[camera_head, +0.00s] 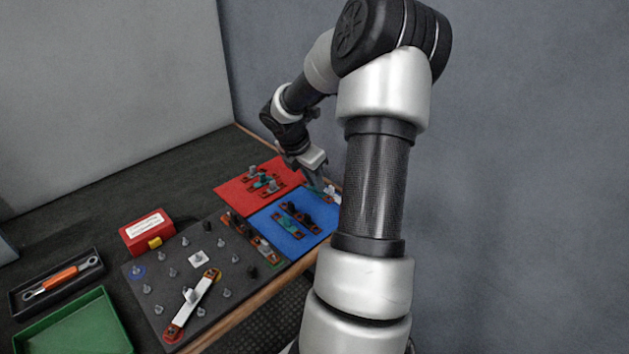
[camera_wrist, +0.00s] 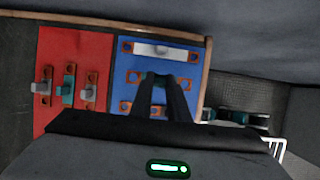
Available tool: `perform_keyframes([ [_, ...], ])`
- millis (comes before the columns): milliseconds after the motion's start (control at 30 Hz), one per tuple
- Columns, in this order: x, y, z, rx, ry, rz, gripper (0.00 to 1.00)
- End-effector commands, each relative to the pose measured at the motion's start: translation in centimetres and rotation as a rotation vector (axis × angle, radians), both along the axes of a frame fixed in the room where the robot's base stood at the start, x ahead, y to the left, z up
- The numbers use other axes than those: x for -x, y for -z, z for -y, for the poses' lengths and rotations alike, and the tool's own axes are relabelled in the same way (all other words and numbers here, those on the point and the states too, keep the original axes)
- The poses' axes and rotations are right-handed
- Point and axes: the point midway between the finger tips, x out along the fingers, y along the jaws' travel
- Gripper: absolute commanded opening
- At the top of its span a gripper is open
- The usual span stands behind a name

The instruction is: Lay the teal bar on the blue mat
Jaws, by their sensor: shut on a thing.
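The teal bar (camera_wrist: 136,78) has orange end plates and a teal middle. In the wrist view it lies across between my gripper's fingertips (camera_wrist: 157,78), which are shut on it. The blue mat (camera_wrist: 125,60) is directly below it; I cannot tell whether the bar touches the mat. In the head view my gripper (camera_head: 317,182) reaches down at the far corner of the blue mat (camera_head: 268,222), and the held bar is mostly hidden there. A white bar (camera_wrist: 150,47) lies on the mat beside the held bar, toward the back edge.
Other bars (camera_head: 299,214) with dark knobs and teal (camera_head: 286,223) lie nearer on the blue mat. A red mat (camera_head: 228,191) with several bars adjoins it. A grey board with pegs (camera_head: 165,290), red box (camera_head: 145,232) and green tray (camera_head: 75,330) stand nearer. The table edge (camera_wrist: 206,65) is close.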

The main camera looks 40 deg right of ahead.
Motion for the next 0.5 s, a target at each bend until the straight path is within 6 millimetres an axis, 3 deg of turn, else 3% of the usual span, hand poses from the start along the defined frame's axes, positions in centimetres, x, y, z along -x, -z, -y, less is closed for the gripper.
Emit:
perform_keyframes([
  [500, 0.0, 2.6, 0.0, 0.000, 0.001, 0.001, 0.00],
])
